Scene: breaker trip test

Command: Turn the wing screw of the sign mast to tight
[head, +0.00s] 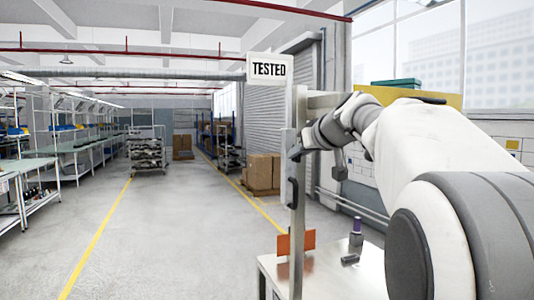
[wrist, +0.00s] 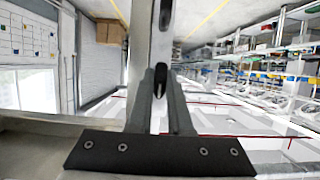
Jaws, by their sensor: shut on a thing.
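In the wrist view the mast (wrist: 146,45) runs up from my gripper. The wing screw (wrist: 160,78) shows as a small dark piece between the fingertips. My gripper (wrist: 161,88) is shut on it, one finger on each side. In the head view my gripper (head: 300,145) is at the mast, below the sign, and the wing screw cannot be made out there. How tight the screw is cannot be told.
A dark handle-like fitting (head: 291,193) is on the mast below my gripper. A metal table (head: 325,278) below holds an orange plate (head: 296,242) and a dark purple-topped bottle (head: 356,232). Cardboard boxes (head: 262,170) stand behind.

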